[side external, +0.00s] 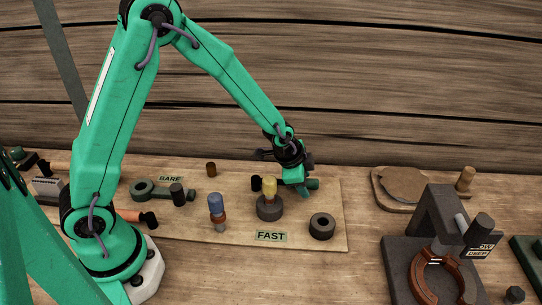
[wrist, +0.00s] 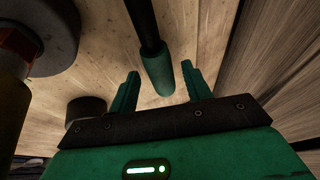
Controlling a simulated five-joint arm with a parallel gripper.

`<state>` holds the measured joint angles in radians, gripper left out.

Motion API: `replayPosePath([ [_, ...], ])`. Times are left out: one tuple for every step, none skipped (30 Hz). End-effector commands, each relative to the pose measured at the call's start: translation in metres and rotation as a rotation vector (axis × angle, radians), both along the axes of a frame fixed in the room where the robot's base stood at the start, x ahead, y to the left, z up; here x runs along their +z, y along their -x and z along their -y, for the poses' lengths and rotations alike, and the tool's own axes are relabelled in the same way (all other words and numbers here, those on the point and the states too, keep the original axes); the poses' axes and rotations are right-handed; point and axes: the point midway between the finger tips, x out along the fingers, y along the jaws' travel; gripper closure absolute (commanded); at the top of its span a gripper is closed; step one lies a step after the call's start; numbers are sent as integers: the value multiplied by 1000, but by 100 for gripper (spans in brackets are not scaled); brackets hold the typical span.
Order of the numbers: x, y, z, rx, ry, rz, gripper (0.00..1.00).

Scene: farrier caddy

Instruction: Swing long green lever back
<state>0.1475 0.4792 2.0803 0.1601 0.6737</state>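The long lever shows in the wrist view as a black rod with a green grip (wrist: 157,70), running from the top edge down to between the fingertips. My gripper (wrist: 160,82) is open, with one green finger on each side of the grip and a visible gap on both sides. In the side view my gripper (side external: 296,186) is low over the right part of the wooden board, and a green grip end (side external: 313,184) sticks out to its right. The lever's pivot is hidden. I cannot tell the exact depth between fingers and grip.
A yellow-topped peg on a grey round base (side external: 269,209) stands just left of my gripper. A dark ring (side external: 322,226) lies in front. A dark short cylinder (wrist: 87,109) is close by the left finger. A green link (side external: 165,192) lies further left. Behind is a plank wall.

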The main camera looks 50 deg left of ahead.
Motion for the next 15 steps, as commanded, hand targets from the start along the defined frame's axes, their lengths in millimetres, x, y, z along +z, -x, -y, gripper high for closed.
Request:
replayPosePath([
  [0,-1,0,0,0,1,51],
  [0,-1,0,0,1,2,51],
  [0,-1,0,0,0,3,51],
  [1,-1,0,-1,0,4,51],
  [1,-1,0,-1,0,4,51],
  [1,-1,0,-1,0,4,51],
  [2,-1,1,-1,0,5,51],
  [2,-1,0,-1,0,5,51],
  [3,0,0,-1,0,5,51],
  [4,0,0,-1,0,5,51],
  [5,0,0,-1,0,5,51],
  [7,1,0,-1,0,5,51],
  [9,2,0,-1,1,6,51],
  [11,2,0,-1,1,6,51],
  [13,4,0,-1,1,6,51],
])
